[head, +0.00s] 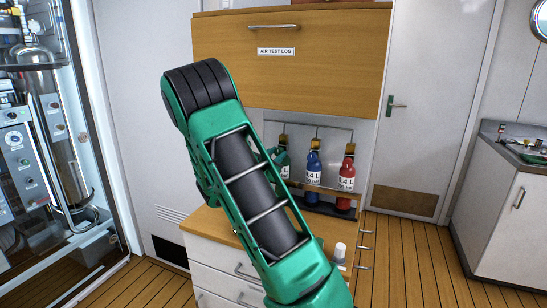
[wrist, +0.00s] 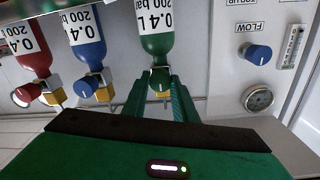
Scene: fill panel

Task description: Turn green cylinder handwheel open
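The green cylinder (wrist: 156,20) shows upside down in the wrist view, with a 0.4 L label. Its green handwheel (wrist: 159,80) lies between the two fingertips of my gripper (wrist: 160,87). The fingers stand either side of the handwheel, very near it; I cannot tell whether they press on it. In the head view my arm hides most of the green cylinder (head: 284,171), and my gripper is largely hidden too.
The blue cylinder (wrist: 84,38) and red cylinder (wrist: 27,45) hang beside the green one, with their own handwheels. On the other side are a blue FLOW knob (wrist: 257,54) and a gauge (wrist: 258,98). A wooden flap (head: 330,70) overhangs the cylinders.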

